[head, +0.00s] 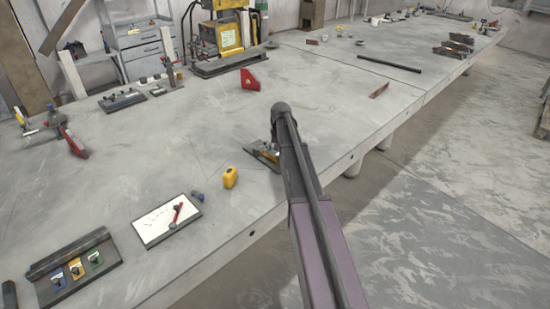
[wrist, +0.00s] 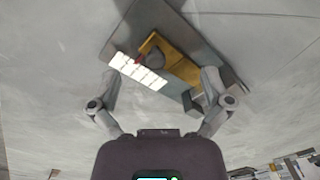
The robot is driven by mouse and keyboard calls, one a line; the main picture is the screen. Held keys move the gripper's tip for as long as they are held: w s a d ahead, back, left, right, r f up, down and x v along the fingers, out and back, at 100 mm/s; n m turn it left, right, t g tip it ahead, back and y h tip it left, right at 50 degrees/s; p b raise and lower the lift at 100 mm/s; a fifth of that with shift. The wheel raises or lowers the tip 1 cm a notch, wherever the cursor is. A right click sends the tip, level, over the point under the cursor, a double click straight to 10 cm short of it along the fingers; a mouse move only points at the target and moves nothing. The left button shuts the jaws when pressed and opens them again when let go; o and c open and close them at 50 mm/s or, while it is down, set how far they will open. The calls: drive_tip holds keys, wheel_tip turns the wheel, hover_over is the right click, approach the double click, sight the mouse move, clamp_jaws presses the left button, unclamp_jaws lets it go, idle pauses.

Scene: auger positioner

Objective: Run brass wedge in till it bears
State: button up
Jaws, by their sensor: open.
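The brass wedge (wrist: 182,66) is a flat yellow piece on a dark grey plate (wrist: 205,50), seen in the wrist view. A dark rounded part (wrist: 158,57) covers some of it, with a small red mark beside it. A white marked strip (wrist: 138,73) lies along the plate's left side. A small grey block (wrist: 193,101) is at the near end, close to my right finger. My gripper (wrist: 160,82) is open and empty, its fingers spread either side of the near end of the plate. In the head view my arm hides much of this plate (head: 258,156).
A tray of coloured pieces (head: 72,280) is at lower left. A red angle bracket (head: 249,82) stands farther back. Bare bench surrounds the fixture's left side.

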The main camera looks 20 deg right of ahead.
drive_tip(key=shift+r+p, duration=1.1)
drive_tip(key=shift+r, duration=0.2)
drive_tip(key=s+a+r+n+p, duration=0.1)
drive_tip(key=s+a+n, duration=0.1)
drive_tip(key=s+a, duration=0.9)
drive_tip(key=s+a+r+n+p, duration=0.2)
drive_tip(key=s+a, duration=0.9)
drive_tip(key=s, duration=0.6)
drive_tip(key=shift+r+n+h+p, duration=0.3)
drive_tip(key=shift+n, duration=0.2)
